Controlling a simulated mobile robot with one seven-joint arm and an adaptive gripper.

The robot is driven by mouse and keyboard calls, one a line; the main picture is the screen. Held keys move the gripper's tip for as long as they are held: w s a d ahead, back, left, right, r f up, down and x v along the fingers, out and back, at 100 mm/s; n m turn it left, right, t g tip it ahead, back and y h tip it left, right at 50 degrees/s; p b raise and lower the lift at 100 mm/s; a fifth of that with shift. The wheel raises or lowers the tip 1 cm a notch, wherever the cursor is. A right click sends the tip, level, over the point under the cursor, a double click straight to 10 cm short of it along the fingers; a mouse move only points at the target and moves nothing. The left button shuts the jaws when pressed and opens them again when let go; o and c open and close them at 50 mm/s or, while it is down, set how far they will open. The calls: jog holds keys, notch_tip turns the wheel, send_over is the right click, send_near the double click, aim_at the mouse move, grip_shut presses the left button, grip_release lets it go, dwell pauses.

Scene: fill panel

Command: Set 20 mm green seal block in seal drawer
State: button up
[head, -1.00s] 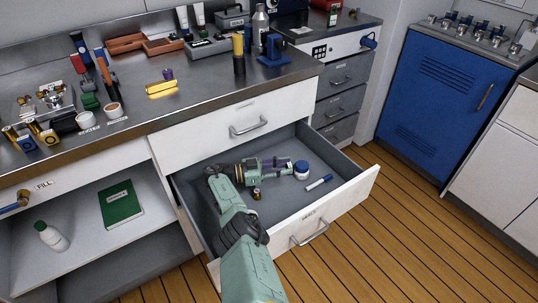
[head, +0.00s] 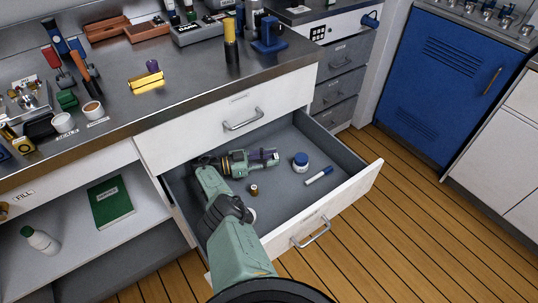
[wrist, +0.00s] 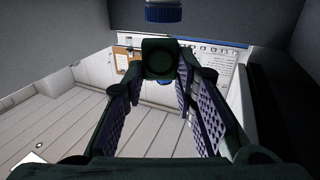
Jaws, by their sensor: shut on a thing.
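My gripper (head: 268,158) reaches into the open, grey-lined drawer (head: 325,236), its fingers pointing right, at the back left of the drawer. In the wrist view, my gripper (wrist: 160,75) is shut on the green seal block (wrist: 160,58), a dark green piece with a round mark on its face, held between the fingertips with purple pads. In the head view the block is too small and too covered by the fingers to make out clearly. I cannot tell whether it touches the drawer floor.
A blue-lidded jar (head: 301,160) stands right of my fingertips; its lid shows in the wrist view (wrist: 163,14). A blue-and-white marker (head: 319,176) and a small brown bottle (head: 254,190) are in the drawer. The drawer's front right floor is clear.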

jog(key=shift+s+f+b, duration=0.1)
jog(key=shift+f+b, duration=0.4)
jog(key=shift+b, duration=0.15)
jog(key=shift+f, duration=0.1)
jog(key=o, duration=1)
jog(key=shift+s+d+f, duration=0.15)
jog(key=shift+r+p, duration=0.7)
jog(key=shift+p, duration=0.1)
jog(key=b+v, duration=0.3)
jog(key=v, duration=0.4)
jog(key=shift+f+b, duration=0.2)
jog(key=shift+b, duration=0.15)
jog(key=shift+a+r, duration=0.25)
jog(key=shift+a, duration=0.15)
